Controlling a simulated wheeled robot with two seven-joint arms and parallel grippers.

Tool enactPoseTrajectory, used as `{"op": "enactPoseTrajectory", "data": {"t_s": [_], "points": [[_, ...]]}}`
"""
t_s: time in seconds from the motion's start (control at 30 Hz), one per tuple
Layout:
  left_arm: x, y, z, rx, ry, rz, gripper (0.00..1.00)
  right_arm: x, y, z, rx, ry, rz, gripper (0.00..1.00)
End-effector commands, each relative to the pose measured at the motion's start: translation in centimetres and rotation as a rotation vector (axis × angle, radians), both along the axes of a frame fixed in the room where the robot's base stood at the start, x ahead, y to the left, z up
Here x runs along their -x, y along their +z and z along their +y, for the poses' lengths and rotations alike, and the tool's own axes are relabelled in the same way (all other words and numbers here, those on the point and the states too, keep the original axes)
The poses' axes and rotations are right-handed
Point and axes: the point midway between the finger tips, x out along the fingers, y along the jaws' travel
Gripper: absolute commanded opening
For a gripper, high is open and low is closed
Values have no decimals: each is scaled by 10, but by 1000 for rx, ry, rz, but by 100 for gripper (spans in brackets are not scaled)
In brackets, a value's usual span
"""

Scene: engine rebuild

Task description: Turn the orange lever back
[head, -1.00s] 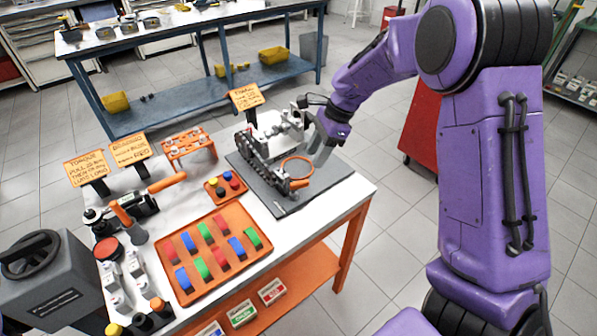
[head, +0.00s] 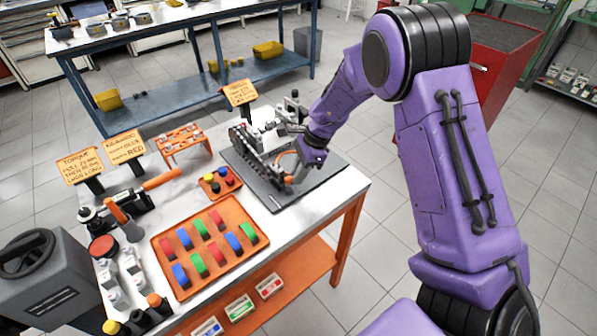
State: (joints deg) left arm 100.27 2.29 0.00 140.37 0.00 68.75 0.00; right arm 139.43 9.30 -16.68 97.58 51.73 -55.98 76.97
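The engine fixture (head: 250,145) stands on a dark grey mat (head: 275,200) near the right end of the work table. An orange tip (head: 289,180) shows at its front right end and looks like the end of the orange lever. A curved orange part (head: 281,159) shows just behind it, partly covered by my gripper. My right gripper (head: 296,172) points down right beside these orange parts. Its fingers are small and partly hidden, so I cannot tell whether they are open, shut or touching the lever. My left gripper is not in view.
An orange tray (head: 247,262) with several coloured blocks lies left of the mat. An orange-handled tool (head: 160,181), an orange rack (head: 184,155) and sign cards (head: 80,166) stand further left. A red cabinet (head: 500,60) is behind my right arm.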

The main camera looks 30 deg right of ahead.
Motion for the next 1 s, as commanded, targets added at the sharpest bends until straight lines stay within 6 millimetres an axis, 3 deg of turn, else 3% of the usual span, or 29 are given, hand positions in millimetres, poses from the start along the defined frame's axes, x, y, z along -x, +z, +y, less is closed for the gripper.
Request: {"op": "enactPoseTrajectory", "data": {"t_s": [0.1,0.4,0.53,0.83,0.87,0.9,0.93,1.0], "points": [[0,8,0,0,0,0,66,-1,4,0,-1,17,1,0],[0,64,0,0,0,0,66,-8,8,-1,-3,258,2,0],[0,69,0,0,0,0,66,-10,3,-2,-1,338,1,0],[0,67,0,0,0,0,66,-11,0,-2,1,350,-2,0],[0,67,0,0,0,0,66,-11,0,-2,1,350,-2,23],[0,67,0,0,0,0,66,-11,0,-2,0,349,-1,36],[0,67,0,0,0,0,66,-11,0,-2,0,349,-1,43],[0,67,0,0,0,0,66,-11,0,-2,0,349,-1,43]]}}
